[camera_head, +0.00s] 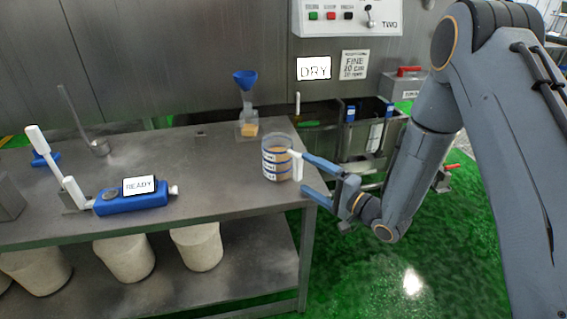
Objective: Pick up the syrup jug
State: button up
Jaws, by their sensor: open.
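The syrup jug (277,158) is a clear jug with blue bands and tan contents. It stands upright on the metal table near its right end. Its white handle (297,164) points right, toward my gripper. My gripper (305,174) has two blue fingers and is open. Its fingers reach in from the right, with the tips close to the handle. I cannot tell whether the handle is between the fingers or whether they touch it.
A blue device reading READY (133,203) and a ladle (99,147) are on the left of the metal table (215,185). Several pale buckets (198,247) stand below. Metal bins (372,135) are behind my arm.

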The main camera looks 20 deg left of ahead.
aim_at(301, 169)
jog(key=shift+w+p+x, duration=0.2)
jog(key=shift+p+x, duration=0.5)
jog(key=shift+x, duration=0.8)
jog(key=shift+w+p+x, duration=0.15)
jog(key=shift+p+x, duration=0.5)
jog(key=shift+x, duration=0.8)
jog(key=shift+d, duration=0.15)
jog(key=c, duration=1)
